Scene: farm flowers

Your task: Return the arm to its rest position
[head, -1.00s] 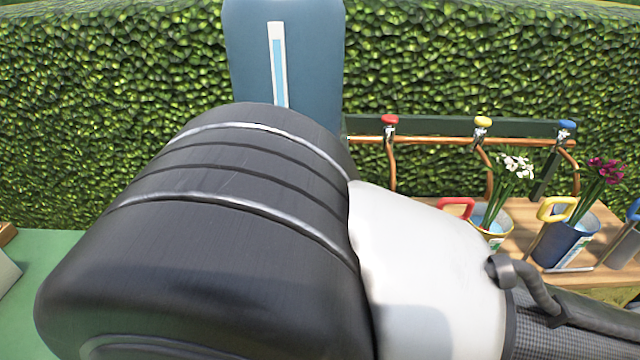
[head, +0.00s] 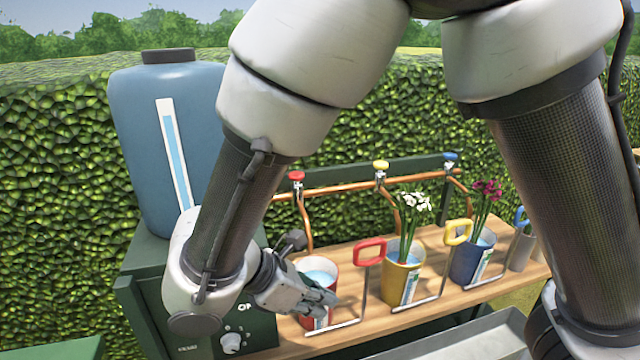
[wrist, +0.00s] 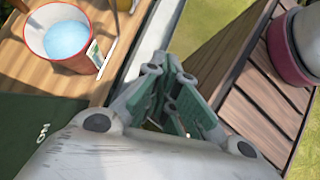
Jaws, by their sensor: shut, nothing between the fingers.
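My arm is bent, with its links crossing the upper and right parts of the head view. My gripper (head: 322,302) hangs at the lower middle of that view, in front of the red bucket (head: 318,268) and partly covering it. It also shows in the wrist view (wrist: 172,72), where its green-padded fingers are together and hold nothing. There it points past the front of the bench, to the right of the red bucket (wrist: 68,40), apart from it. The red bucket holds water and no flowers.
A yellow bucket (head: 403,268) with white flowers and a blue bucket (head: 470,258) with purple flowers stand on the wooden bench (head: 440,292). Taps line a rail behind. A blue tank (head: 140,130) stands left. The wrist view shows a slatted wooden surface (wrist: 245,100) at right.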

